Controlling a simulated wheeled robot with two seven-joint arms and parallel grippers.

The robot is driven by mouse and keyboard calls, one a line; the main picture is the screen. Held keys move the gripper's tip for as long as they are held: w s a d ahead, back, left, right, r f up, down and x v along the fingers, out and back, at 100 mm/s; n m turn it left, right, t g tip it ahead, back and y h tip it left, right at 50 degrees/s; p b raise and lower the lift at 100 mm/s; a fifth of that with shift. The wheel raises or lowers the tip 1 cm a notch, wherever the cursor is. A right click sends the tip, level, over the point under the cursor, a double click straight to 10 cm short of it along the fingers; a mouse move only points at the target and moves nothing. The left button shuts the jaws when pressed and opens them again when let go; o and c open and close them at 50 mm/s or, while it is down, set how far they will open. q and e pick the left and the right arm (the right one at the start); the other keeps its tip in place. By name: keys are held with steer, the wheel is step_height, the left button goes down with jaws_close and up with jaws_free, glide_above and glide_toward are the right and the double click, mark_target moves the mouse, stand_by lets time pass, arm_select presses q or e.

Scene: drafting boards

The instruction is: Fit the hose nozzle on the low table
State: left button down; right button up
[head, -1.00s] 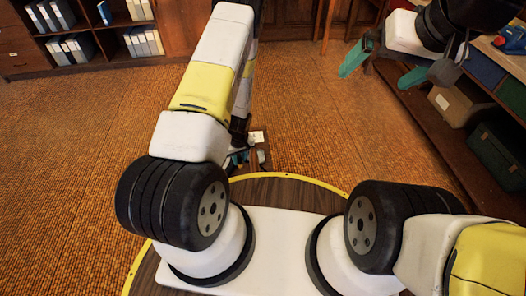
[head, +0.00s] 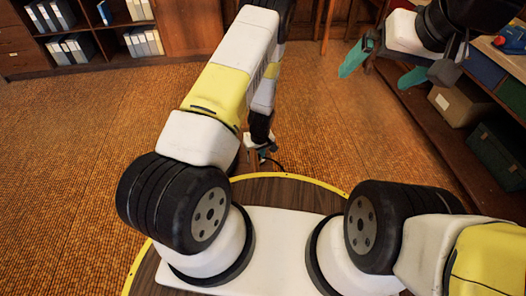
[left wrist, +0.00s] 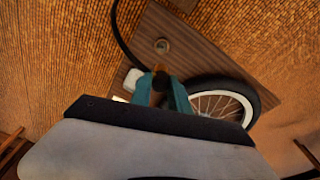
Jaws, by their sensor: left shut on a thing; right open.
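In the left wrist view my left gripper (left wrist: 161,91) has its teal fingers shut on the dark hose nozzle (left wrist: 160,79). A black hose (left wrist: 120,36) curves from the nozzle to the top edge. The gripper is over the brown wooden low table (left wrist: 190,58). A round metal fitting (left wrist: 162,46) on the table lies just beyond the nozzle, apart from it in the picture. A spoked wheel with a black and white tyre (left wrist: 255,92) lies right of the fingers. In the head view my left gripper (head: 262,154) is small and partly hidden. My right gripper (head: 379,72) is open and empty.
A small white object (left wrist: 131,80) sits left of the fingers, partly hidden. In the head view a workbench with shelf boxes (head: 456,103) stands at right and a bookcase (head: 92,35) at the back left. The orange-brown floor (head: 80,140) is clear.

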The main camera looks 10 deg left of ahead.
stand_by(0.3)
arm_select(q)
steer(key=shift+f, duration=4.55)
steer(key=shift+f, duration=1.25)
steer(key=c, duration=1.2)
jaws_free()
steer(key=shift+f, duration=0.1)
steer(key=shift+o, duration=0.2)
